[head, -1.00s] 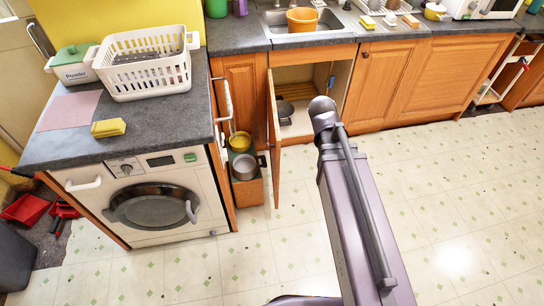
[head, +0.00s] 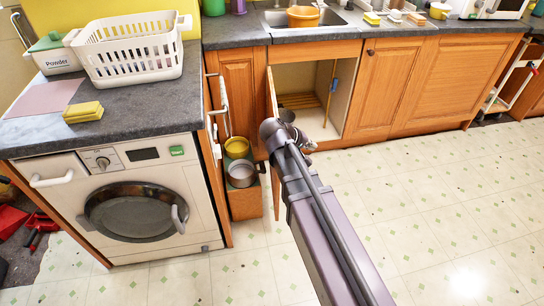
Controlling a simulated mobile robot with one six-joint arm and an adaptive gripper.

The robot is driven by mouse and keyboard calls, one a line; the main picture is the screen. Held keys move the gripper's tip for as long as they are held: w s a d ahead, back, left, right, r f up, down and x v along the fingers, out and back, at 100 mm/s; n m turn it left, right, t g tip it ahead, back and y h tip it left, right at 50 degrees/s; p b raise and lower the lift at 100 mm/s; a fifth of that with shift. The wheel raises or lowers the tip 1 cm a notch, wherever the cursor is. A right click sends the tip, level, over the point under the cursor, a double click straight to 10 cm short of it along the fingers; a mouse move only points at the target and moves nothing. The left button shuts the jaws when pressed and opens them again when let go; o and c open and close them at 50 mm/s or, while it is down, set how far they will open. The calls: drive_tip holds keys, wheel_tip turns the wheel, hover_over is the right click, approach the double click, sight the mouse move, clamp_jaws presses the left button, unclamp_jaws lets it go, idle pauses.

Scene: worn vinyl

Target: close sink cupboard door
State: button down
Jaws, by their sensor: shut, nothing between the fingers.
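The sink cupboard door (head: 271,93) stands wide open under the sink, swung out toward me and seen nearly edge-on. Its lower part (head: 276,200) shows left of my arm. The open sink cupboard (head: 345,100) shows a pale inner side wall, a slatted wooden piece (head: 296,101) and part of a dark pan (head: 287,115). My arm reaches from the bottom right to a joint just in front of the door and hides part of it.
Left of the door, a pull-out unit (head: 244,204) stands out with a yellow pot (head: 237,147) and a grey pot (head: 242,173). A washing machine (head: 120,195) is at the left. A closed cupboard door (head: 390,85) is right of the opening. The floor (head: 440,210) at right is clear.

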drive_tip(key=w+a+f+n+t+h+b, duration=0.1)
drive_tip(key=w+a+f+n+t+b, duration=0.1)
drive_tip(key=a+f+b, duration=0.5)
drive_tip(key=w+a+f+n+t+h+b, duration=0.1)
drive_tip(key=w+a+f+n+t+b, duration=0.2)
drive_tip(key=a+f+t+b, duration=0.4)
drive_tip(key=a+n+b, duration=0.1)
drive_tip(key=a+b, duration=0.6)
drive_tip(key=b, duration=0.3)
drive_tip(key=shift+w+b, duration=0.3)
drive_tip(key=shift+w, duration=0.05)
drive_tip(key=shift+d, duration=0.1)
drive_tip(key=x, duration=1)
drive_tip(key=shift+r, duration=0.1)
